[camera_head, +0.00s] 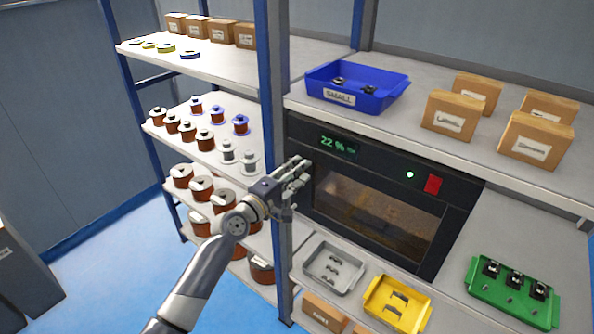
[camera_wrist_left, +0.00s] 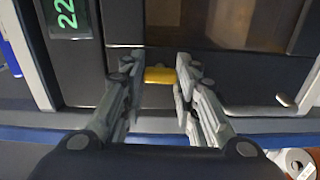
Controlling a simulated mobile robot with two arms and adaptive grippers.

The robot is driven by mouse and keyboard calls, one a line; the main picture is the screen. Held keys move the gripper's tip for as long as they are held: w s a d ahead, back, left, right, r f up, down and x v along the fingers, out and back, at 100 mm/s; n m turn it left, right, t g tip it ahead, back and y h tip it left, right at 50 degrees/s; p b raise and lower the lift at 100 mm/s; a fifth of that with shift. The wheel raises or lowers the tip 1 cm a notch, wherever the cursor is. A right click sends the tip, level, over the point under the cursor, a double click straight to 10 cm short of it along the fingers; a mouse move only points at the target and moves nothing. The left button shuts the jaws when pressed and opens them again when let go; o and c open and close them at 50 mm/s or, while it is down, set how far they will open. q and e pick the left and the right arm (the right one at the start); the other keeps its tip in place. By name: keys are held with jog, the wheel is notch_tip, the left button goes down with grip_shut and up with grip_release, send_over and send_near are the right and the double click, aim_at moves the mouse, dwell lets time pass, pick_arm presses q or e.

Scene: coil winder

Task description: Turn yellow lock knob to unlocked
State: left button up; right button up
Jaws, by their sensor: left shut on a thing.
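The machine has a green display (camera_head: 338,146) reading about 22 %, a green light (camera_head: 409,175) and a red switch (camera_head: 433,184). My right gripper is not in view.
A blue rack post (camera_head: 271,100) stands close beside my left gripper. Shelves with several spools (camera_head: 205,138) are to the left. Below the machine are a grey tray (camera_head: 312,272) and a yellow tray (camera_head: 374,306). A green tray (camera_head: 490,304) is at the right.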

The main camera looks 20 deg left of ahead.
pick_arm(q)
jog(key=shift+n, duration=0.3)
jog(key=o, duration=1.1)
jog(key=shift+c, duration=0.2)
jog(key=v, duration=1.2)
